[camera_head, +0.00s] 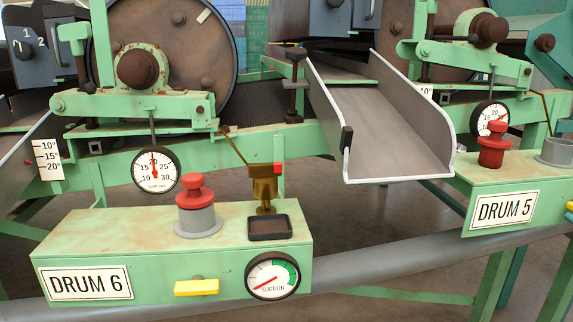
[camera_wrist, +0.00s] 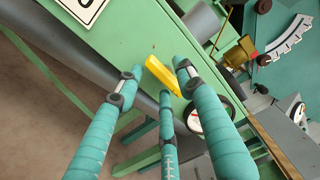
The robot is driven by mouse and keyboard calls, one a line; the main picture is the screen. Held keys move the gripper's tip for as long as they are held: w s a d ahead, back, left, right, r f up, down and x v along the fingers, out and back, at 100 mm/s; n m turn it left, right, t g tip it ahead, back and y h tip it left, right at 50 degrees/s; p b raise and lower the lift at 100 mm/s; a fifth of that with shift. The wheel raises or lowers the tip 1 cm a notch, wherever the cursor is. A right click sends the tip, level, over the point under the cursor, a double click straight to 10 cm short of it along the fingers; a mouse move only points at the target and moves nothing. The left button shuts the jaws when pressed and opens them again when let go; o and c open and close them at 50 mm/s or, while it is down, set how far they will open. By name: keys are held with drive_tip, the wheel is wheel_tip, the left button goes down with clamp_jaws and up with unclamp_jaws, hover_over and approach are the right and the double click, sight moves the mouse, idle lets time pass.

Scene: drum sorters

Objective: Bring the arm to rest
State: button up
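My gripper (camera_wrist: 159,78) shows in the wrist view as teal fingers with dark joints. Its fingertips are spread apart and nothing is held between them. A yellow handle (camera_wrist: 162,76) on the front of the green DRUM 6 box appears between the fingertips; I cannot tell how far beyond them it lies. In the head view the same yellow handle (camera_head: 196,287) sits low on the front of the DRUM 6 box (camera_head: 150,235). My arm and gripper are not visible in the head view.
The DRUM 6 box carries a red knob (camera_head: 196,190), a brass fitting (camera_head: 264,185), a dark tray (camera_head: 269,228) and a suction gauge (camera_head: 272,276). A metal chute (camera_head: 385,120) slopes down at centre right. The DRUM 5 box (camera_head: 505,180) stands at right. A grey pipe (camera_head: 400,262) runs behind.

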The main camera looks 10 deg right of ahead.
drive_tip(key=s, duration=1.1)
drive_tip(key=w+m+p, duration=0.2)
drive_tip(key=w+p, duration=0.1)
drive_tip(key=w, duration=0.8)
drive_tip(key=shift+w+p, duration=0.4)
drive_tip(key=shift+r, duration=0.1)
drive_tip(key=shift+a, duration=0.1)
